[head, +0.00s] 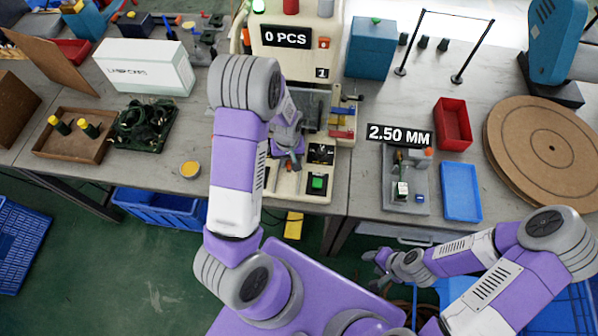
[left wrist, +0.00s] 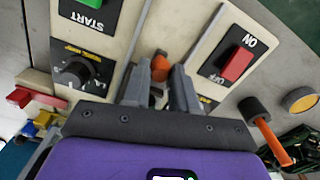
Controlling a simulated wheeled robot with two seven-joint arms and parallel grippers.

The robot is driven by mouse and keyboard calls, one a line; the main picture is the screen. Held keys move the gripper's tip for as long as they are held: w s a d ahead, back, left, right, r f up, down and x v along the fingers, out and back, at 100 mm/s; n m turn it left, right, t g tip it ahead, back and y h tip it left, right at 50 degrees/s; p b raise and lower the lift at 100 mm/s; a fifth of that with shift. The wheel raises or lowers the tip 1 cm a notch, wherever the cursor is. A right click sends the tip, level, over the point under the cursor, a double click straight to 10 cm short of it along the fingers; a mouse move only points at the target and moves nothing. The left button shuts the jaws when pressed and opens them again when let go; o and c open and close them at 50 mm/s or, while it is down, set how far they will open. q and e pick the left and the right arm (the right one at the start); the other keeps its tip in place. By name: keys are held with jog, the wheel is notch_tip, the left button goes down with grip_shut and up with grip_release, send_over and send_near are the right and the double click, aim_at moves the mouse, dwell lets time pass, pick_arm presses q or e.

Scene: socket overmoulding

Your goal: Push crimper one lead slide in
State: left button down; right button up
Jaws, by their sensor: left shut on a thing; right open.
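The crimper (head: 272,14) is a beige machine on the bench, with a "0 PCS" sign and a label "1". My left gripper (head: 290,158) reaches down over its lower front. In the left wrist view the two fingers of my left gripper (left wrist: 160,88) are closed on an orange-brown knob (left wrist: 158,66), which sits in a gap between two beige panels. I take this knob for the lead slide's handle; the slide itself is mostly hidden by the gripper and arm. My right gripper (head: 376,262) is open and empty, low in front of the bench.
Beside the knob are a green START button (left wrist: 95,4), a black dial (left wrist: 75,73) and a red ON/OFF switch (left wrist: 237,64). To the crimper's right are a "2.50 MM" fixture (head: 408,188), a red bin (head: 453,124) and a blue tray (head: 461,192).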

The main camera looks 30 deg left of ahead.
pick_arm(q)
jog(key=shift+w+a, duration=0.1)
jog(key=shift+w, duration=0.15)
jog(key=c, duration=0.9)
grip_release()
jog(key=shift+w, duration=0.1)
jog(key=shift+r, duration=0.1)
notch_tip(320, 180, up, 7)
jog(key=shift+r+p, duration=0.2)
jog(key=shift+p, duration=0.5)
